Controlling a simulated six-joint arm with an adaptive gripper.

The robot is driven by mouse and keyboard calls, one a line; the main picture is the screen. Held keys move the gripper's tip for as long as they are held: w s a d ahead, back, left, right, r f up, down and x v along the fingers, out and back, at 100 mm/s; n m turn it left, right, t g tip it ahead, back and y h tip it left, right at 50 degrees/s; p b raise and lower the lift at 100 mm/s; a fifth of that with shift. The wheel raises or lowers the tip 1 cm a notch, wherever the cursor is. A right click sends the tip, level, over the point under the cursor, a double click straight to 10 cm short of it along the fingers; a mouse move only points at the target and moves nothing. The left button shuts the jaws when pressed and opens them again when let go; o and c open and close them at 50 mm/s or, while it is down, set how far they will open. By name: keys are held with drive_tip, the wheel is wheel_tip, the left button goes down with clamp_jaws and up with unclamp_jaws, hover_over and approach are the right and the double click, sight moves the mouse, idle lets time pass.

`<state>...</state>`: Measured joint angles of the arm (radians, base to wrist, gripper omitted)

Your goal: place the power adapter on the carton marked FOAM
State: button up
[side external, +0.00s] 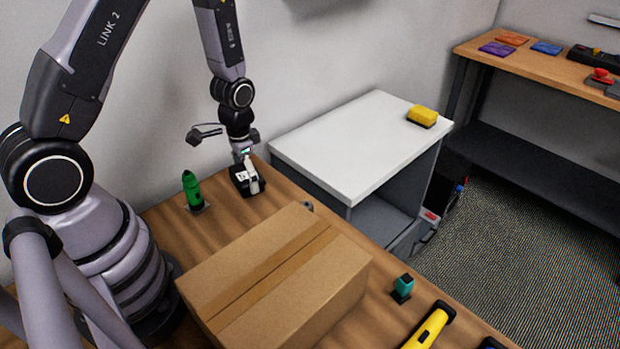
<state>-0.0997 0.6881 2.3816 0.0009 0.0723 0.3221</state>
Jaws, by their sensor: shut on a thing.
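My gripper (248,171) points down over the far end of the wooden table, behind the carton. It is shut on a small black block with a white patch, which looks like the power adapter (237,185). The fingers partly cover it. The block is at or just above the tabletop; I cannot tell if it touches. A closed brown cardboard carton (315,285) with a tape strip along its top sits in the middle of the table. No FOAM marking shows on its visible faces. Its top is bare.
A green bottle-like object (191,188) stands left of my gripper. A small teal item (403,287) and a yellow-and-black tool (428,328) lie right of the carton. A white-topped cabinet (340,140) with a yellow block (422,115) stands behind the table.

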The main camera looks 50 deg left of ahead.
wheel_tip(320, 180, up, 16)
drive_tip(key=r, duration=0.1)
drive_tip(key=m, duration=1.5)
hover_over(302, 270)
wheel_tip(302, 270, down, 9)
drive_tip(key=shift+f, duration=2.35)
drive_tip(key=shift+f, duration=0.2)
drive_tip(key=o, duration=1)
